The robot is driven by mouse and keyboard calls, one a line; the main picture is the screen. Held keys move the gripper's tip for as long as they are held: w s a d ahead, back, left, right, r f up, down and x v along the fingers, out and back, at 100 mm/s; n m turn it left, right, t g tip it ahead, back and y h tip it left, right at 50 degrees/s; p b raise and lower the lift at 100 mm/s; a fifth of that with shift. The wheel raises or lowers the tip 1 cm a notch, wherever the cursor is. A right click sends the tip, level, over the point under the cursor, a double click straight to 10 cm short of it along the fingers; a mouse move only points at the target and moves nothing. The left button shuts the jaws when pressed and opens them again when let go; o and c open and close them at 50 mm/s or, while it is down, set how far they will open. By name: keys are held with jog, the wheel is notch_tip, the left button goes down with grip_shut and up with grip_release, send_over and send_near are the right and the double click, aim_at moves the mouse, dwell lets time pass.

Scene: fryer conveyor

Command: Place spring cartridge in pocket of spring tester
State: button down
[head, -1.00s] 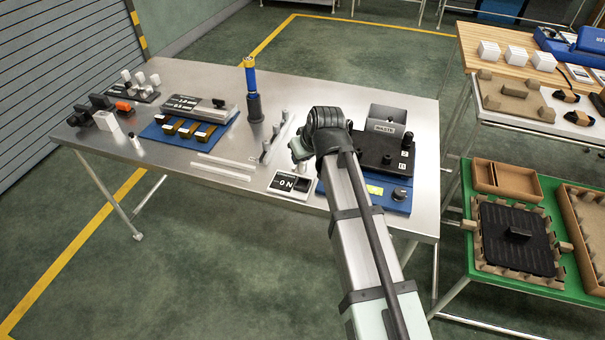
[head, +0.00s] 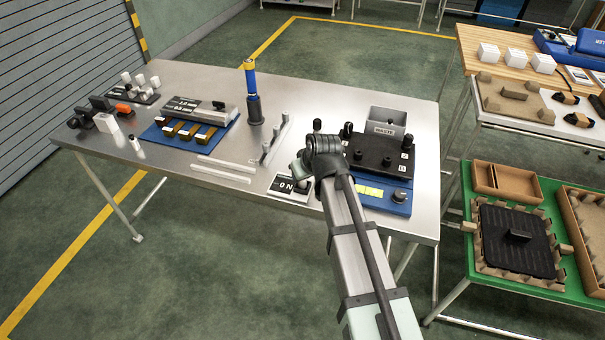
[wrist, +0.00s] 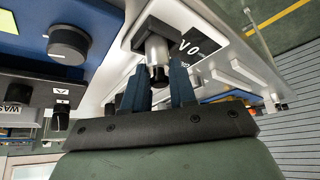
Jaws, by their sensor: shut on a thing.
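My gripper (wrist: 157,88) is shut on a short cylinder, silver with a dark band (wrist: 158,62), which appears to be the spring cartridge. In the wrist view the cartridge stands between the two blue fingers, in front of a black-and-white lettered plate (wrist: 190,47). I cannot tell whether its far end touches anything. In the head view my wrist hides the cartridge and fingers, beside the lettered plate (head: 284,189). A blue unit with a black top (head: 379,152), a knob and a yellow display is probably the spring tester. It is right of my wrist; I cannot make out its pocket.
A grey WASTE bin (head: 386,122) stands behind the blue unit. A row of grey pegs (head: 268,148) and a tall blue-and-yellow post (head: 251,85) stand to the left. Two pale strips (head: 225,170) lie near the front edge. Bare table lies between the strips and plate.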

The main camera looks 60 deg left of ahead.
jog(key=c, duration=0.9)
grip_release()
jog(key=v, duration=1.2)
jog(key=shift+r, duration=0.1)
